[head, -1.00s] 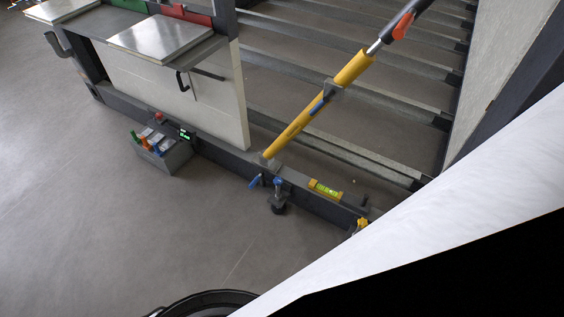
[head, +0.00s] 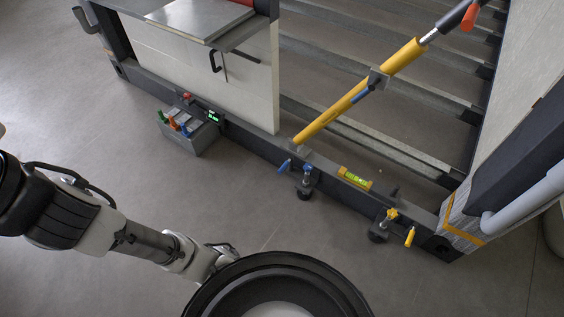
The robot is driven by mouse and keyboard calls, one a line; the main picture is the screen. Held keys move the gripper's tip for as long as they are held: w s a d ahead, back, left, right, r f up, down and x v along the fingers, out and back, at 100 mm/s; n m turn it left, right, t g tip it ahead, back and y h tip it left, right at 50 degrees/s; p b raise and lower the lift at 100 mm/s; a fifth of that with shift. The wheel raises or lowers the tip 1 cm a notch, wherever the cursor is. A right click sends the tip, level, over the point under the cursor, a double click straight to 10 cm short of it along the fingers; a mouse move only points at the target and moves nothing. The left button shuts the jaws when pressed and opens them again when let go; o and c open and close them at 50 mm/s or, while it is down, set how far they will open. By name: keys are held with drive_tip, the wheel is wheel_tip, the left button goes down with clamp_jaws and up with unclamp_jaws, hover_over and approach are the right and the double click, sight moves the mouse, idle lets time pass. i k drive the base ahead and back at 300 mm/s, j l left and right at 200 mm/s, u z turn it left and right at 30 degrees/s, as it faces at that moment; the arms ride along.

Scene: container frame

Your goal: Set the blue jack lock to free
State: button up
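A small blue lever (head: 285,166) sits on the dark lower frame rail, left of a jack with a blue star knob (head: 307,169) and a dark round foot. The lever hangs down, tilted, off the rail's near side. My arm comes in from the left, low in the head view. Its far end, with my gripper (head: 222,250), lies below and left of the blue jack, well apart from it. The dark round part of my body partly covers that end, so its fingers cannot be made out.
A second jack has a yellow star knob (head: 391,214) and yellow lever (head: 410,237). A green-yellow spirit level (head: 355,179) lies on the rail between the jacks. A yellow strut (head: 350,100) rises behind. A grey box with coloured handles (head: 187,133) stands left. Floor before the rail is clear.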

sight(287, 163)
drive_tip(key=j+z, duration=0.2)
drive_tip(key=j, duration=0.15)
drive_tip(key=i+j+z, duration=0.15)
drive_tip(key=j, duration=0.15)
drive_tip(key=i+j+z, duration=0.15)
drive_tip(key=j, duration=0.2)
drive_tip(key=i+j+z, duration=0.1)
drive_tip(key=j, duration=0.2)
